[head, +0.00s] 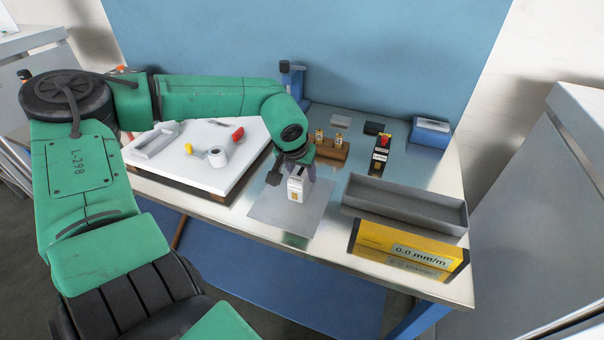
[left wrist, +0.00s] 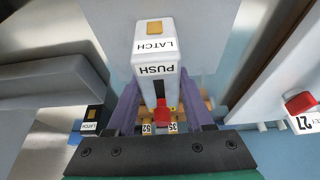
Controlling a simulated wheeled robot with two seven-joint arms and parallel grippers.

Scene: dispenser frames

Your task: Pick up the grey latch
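The grey latch (head: 297,186) is a pale, upright box standing on a grey mat on the bench in the head view. In the left wrist view the latch (left wrist: 154,50) shows the words LATCH and PUSH, an orange-brown square and a red part low down. My left gripper (head: 301,164) is over the latch from above. Its purple fingers (left wrist: 160,98) lie on either side of the box, very close to it. I cannot tell whether they press on it. No lift off the mat shows. My right gripper is not in view.
A black latch (head: 380,157) with a red top stands to the right, near a wooden block (head: 328,150) with brass pieces. A long grey tray (head: 405,204) and a yellow level box (head: 408,250) stand at the front right. A white board (head: 190,172) with loose items lies left.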

